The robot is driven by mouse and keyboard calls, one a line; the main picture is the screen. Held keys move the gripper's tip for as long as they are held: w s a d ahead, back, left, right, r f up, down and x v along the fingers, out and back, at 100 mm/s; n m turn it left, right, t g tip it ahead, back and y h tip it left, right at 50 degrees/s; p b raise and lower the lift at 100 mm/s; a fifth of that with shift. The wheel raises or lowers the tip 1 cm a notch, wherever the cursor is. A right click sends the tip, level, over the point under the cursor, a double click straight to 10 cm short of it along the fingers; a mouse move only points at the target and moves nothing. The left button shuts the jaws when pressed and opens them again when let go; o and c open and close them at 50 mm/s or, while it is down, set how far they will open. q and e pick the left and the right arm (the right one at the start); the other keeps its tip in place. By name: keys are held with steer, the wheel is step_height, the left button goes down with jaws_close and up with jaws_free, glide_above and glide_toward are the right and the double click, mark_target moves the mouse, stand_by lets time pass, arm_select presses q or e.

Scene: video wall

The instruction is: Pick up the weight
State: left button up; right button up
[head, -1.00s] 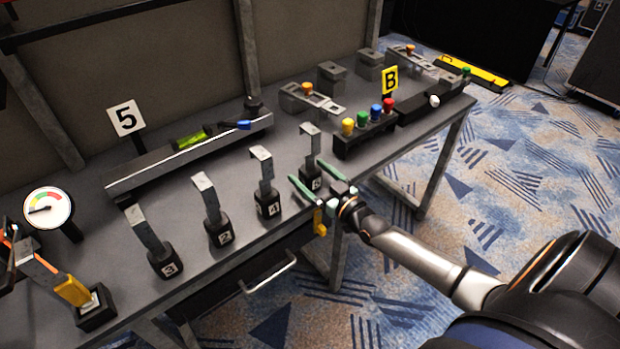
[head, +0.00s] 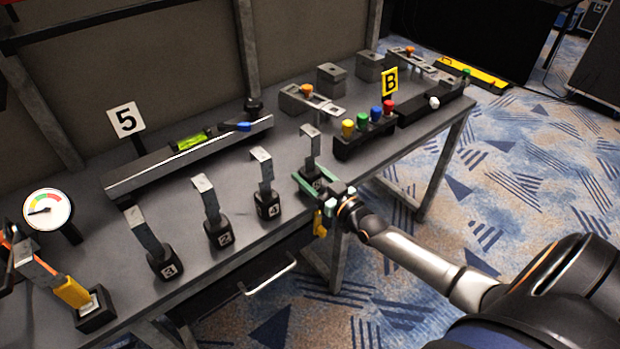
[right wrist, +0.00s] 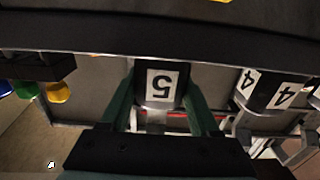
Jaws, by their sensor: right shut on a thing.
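The weight labelled 5 (head: 311,146) is a black block with a tall bent metal strap, upright at the right end of a row near the table's front edge. My right gripper (head: 312,181) has green fingers on both sides of its block and is shut on it. In the right wrist view the block's white 5 label (right wrist: 162,86) shows upside down between the fingers (right wrist: 160,100). Similar weights 4 (head: 267,205), 2 (head: 219,233) and 3 (head: 161,262) stand to the left.
The grey table (head: 120,290) has a sloped rail (head: 190,155) under sign 5 (head: 126,120) and a row of coloured knobs (head: 365,135) behind and to the right. A drawer handle (head: 268,278) juts from the front.

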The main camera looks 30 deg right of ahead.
jaws_close()
steer(key=shift+w+r, duration=0.1)
steer(key=shift+r, duration=0.15)
